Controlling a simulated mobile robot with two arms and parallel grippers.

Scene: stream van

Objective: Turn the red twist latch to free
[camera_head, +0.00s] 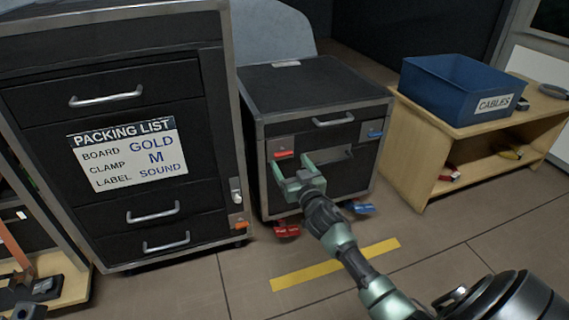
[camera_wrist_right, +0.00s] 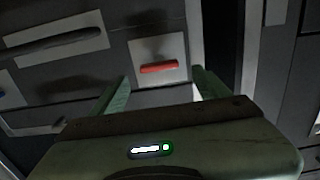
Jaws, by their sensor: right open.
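The red twist latch (camera_head: 283,154) is a short red bar on a light plate at the upper left of the small black case's front (camera_head: 320,185). In the right wrist view the red latch (camera_wrist_right: 159,67) lies roughly level, ahead of and between the two fingers. My right gripper (camera_head: 296,166) is open and empty in front of the case, just below and right of the latch in the head view. The right wrist view shows its fingers (camera_wrist_right: 160,85) spread apart, with no visible grip on the latch. My left gripper is not in view.
A blue latch (camera_head: 375,134) sits at the case's upper right. A tall cabinet with a packing list (camera_head: 128,155) stands close on the left. A wooden bench (camera_head: 450,150) with a blue cables bin (camera_head: 455,88) stands right.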

